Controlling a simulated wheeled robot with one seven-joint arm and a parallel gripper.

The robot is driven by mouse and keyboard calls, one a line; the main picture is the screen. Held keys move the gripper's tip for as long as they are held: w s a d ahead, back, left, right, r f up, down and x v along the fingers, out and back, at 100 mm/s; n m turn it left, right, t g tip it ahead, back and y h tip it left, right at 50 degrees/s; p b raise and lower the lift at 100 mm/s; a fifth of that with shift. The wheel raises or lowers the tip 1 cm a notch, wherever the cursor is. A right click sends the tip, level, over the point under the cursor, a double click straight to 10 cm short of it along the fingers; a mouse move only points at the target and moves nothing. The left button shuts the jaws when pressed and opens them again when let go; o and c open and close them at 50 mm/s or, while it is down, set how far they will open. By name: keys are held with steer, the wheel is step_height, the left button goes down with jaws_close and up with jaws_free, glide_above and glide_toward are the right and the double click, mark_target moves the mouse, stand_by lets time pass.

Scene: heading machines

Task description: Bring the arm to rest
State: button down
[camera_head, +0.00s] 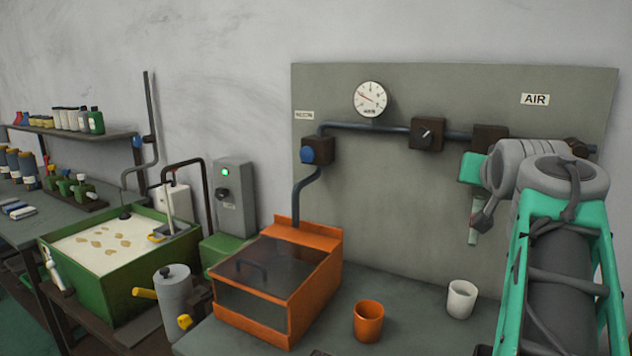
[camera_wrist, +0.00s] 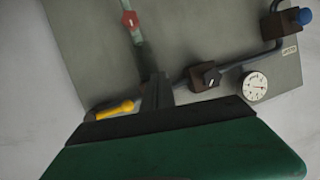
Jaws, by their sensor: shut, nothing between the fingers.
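My gripper shows in the wrist view as a dark pair of fingers (camera_wrist: 157,88) above a wide green and black body. The fingers are shut together with nothing between them. They point at the grey wall panel (camera_wrist: 90,45), in front of its pipework. In the head view my green and grey arm rises at the right, bends at the top and reaches toward the right part of the panel (camera_head: 400,220). The fingertips are hard to make out there.
The panel carries a gauge (camera_head: 370,98), a dark valve (camera_head: 427,133) and a blue-knobbed valve (camera_head: 317,150). An orange cup (camera_head: 368,321) and a white cup (camera_head: 461,299) stand on the bench below. An orange box (camera_head: 265,322) and green tank (camera_head: 120,285) are left. In the wrist view a yellow handle (camera_wrist: 115,110) is close by.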

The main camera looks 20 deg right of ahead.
steer(key=w+a+f+n+g+y+p, duration=0.1)
steer(key=a+f+n+g+y+p, duration=0.5)
steer(key=a+f, duration=1.55)
steer(key=s+a+f+n+g+y, duration=0.2)
steer(key=s+a+f, duration=0.8)
steer(key=a, duration=0.3)
steer(key=shift+s+a+n+p, duration=0.3)
steer(key=shift+s+a+p, duration=0.15)
steer(key=shift+s, duration=0.25)
steer(key=shift+d, duration=0.1)
